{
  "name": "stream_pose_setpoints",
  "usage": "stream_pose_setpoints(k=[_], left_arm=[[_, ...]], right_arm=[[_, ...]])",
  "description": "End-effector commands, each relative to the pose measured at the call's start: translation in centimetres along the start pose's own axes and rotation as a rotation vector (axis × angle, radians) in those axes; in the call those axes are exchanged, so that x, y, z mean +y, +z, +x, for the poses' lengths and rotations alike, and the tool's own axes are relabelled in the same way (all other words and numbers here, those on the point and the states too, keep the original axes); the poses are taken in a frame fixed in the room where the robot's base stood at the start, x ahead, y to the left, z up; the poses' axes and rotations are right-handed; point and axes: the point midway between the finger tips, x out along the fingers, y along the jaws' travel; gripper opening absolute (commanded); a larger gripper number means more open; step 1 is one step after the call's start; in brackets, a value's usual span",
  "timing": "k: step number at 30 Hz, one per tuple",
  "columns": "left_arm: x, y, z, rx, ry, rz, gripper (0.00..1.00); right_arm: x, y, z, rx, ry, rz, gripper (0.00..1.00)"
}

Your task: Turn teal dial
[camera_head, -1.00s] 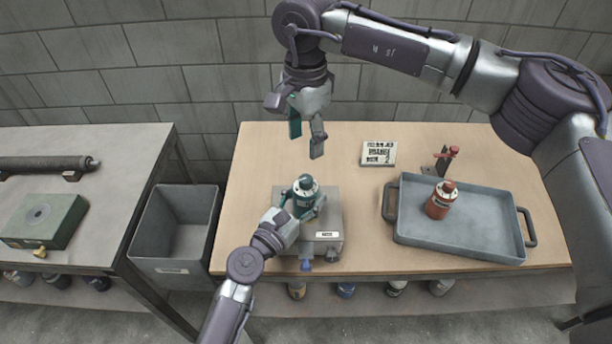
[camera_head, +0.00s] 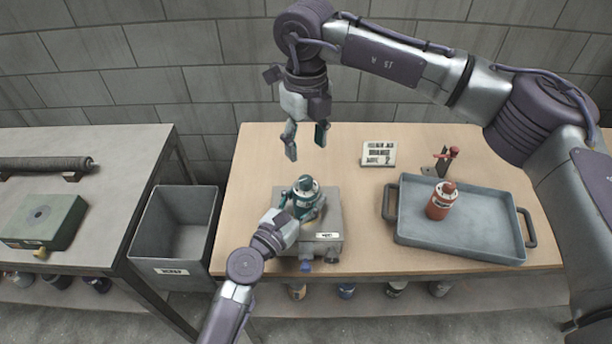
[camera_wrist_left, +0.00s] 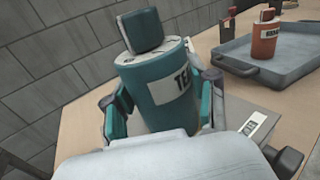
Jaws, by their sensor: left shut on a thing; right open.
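The teal dial is a teal cylinder (camera_head: 304,199) with a pale top ring and a teal knob. It stands upright on a grey box (camera_head: 332,222) on the wooden table. My left gripper (camera_head: 300,212) is shut on the cylinder's body, low and from the front. In the left wrist view the cylinder (camera_wrist_left: 165,88) shows a white label starting "TE", with a finger on each side and the knob (camera_wrist_left: 140,30) on top. My right gripper (camera_head: 306,143) is open and empty, pointing down above and behind the dial, apart from it.
A grey tray (camera_head: 460,244) with a red canister (camera_head: 441,201) stands at right. A grey bin (camera_head: 177,223) and a metal bench (camera_head: 110,165) stand left.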

Motion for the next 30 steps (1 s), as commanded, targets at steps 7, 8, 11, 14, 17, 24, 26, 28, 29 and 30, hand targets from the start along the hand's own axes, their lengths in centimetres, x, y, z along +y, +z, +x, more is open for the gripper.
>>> stream_pose_setpoints(k=[7,8,11,14,17,24,26,28,29,30], left_arm=[[0.0,0.0,0.0,0.0,0.0,0.0,0.18],[0.0,0.0,0.0,0.0,0.0,0.0,0.18],[0.0,0.0,0.0,0.0,0.0,0.0,0.18],[0.0,0.0,0.0,0.0,0.0,0.0,0.18],[0.0,0.0,0.0,0.0,0.0,0.0,0.18],[0.0,0.0,0.0,0.0,0.0,0.0,0.18],[0.0,0.0,0.0,0.0,0.0,0.0,0.18],[0.0,0.0,0.0,0.0,0.0,0.0,0.18],[0.0,0.0,0.0,0.0,0.0,0.0,0.18],[0.0,0.0,0.0,0.0,0.0,0.0,0.18]], right_arm=[[0.0,-0.1,5.2,0.003,0.001,-0.002,0.55],[0.0,-0.1,5.8,0.003,0.002,-0.002,0.55],[0.0,-0.1,7.5,0.002,0.001,-0.002,0.55],[0.0,0.0,8.7,0.002,0.001,-0.002,0.55],[0.0,0.0,9.5,0.0,0.0,-0.003,0.55],[0.0,0.0,10.0,0.0,0.0,-0.003,0.55],[0.0,0.0,10.0,0.0,0.0,-0.003,0.55],[0.0,0.0,10.0,0.0,0.0,-0.003,0.54],[0.0,0.0,9.9,0.0,0.0,-0.003,0.49],[0.0,0.0,9.9,0.0,0.0,-0.003,0.42]])
